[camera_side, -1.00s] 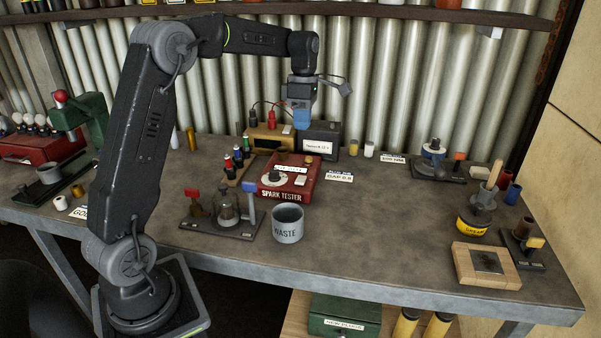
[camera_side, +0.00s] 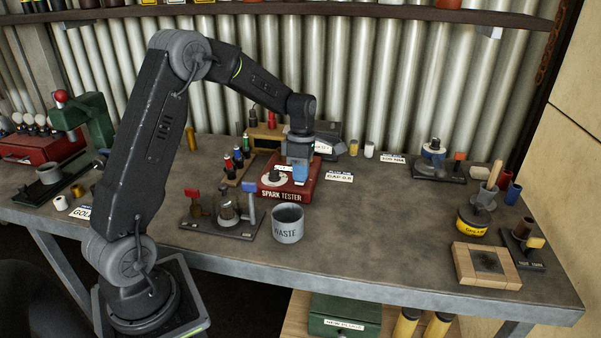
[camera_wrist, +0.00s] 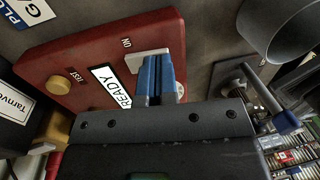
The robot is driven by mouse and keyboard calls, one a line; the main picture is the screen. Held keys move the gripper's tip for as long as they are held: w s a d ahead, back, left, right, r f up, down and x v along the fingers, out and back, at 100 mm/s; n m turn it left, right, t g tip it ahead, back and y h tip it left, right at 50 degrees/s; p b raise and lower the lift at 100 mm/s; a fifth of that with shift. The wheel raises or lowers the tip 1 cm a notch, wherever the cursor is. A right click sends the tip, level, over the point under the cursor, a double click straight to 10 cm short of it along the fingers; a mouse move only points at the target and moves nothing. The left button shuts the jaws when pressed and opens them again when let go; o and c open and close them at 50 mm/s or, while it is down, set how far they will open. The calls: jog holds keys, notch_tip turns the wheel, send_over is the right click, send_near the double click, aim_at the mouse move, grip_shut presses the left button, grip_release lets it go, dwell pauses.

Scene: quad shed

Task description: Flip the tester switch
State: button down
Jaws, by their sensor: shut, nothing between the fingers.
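The red spark tester (camera_side: 273,191) sits on the workbench; in the wrist view its top (camera_wrist: 110,55) shows the labels ON, TEST and READY. A pale switch plate (camera_wrist: 146,58) lies by the ON label, partly hidden behind my fingers. A tan round knob (camera_wrist: 57,84) is beside the TEST label. My gripper (camera_side: 300,177) is over the right part of the tester, pointing down. Its blue fingers (camera_wrist: 161,77) are shut with nothing between them and overlap the switch plate in the wrist view. I cannot tell whether they touch it.
A grey waste cup (camera_side: 288,224) stands in front of the tester. A stand with a glass jar and a blue lever (camera_side: 250,205) is at the front left. A dark box (camera_side: 327,140) is behind my gripper.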

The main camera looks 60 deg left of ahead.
dwell(0.3)
jog(key=shift+s+d+f+t+y, duration=0.2)
jog(key=shift+s+f+t+y, duration=0.05)
jog(key=shift+f+t+y, duration=0.2)
jog(key=shift+s+d+f+t+y, duration=0.2)
jog(key=shift+f+t+y, duration=0.1)
jog(key=shift+t+y, duration=0.15)
jog(key=shift+w+a, duration=0.1)
jog(key=shift+w, duration=0.05)
jog(key=shift+w+a+r, duration=0.3)
jog(key=shift+w+a, duration=0.2)
jog(key=shift+a, duration=0.05)
notch_tip(320, 180, up, 14)
jog(key=s+d+r, duration=0.1)
jog(key=s+d+m+t, duration=0.2)
jog(key=s+d+m, duration=0.6)
jog(key=m, duration=0.5)
jog(key=s+d+m+t, duration=0.3)
jog(key=s+d+m, duration=0.6)
jog(key=s+m, duration=0.4)
jog(key=shift+s+d+r+m+h, duration=0.3)
jog(key=shift+m, duration=0.2)
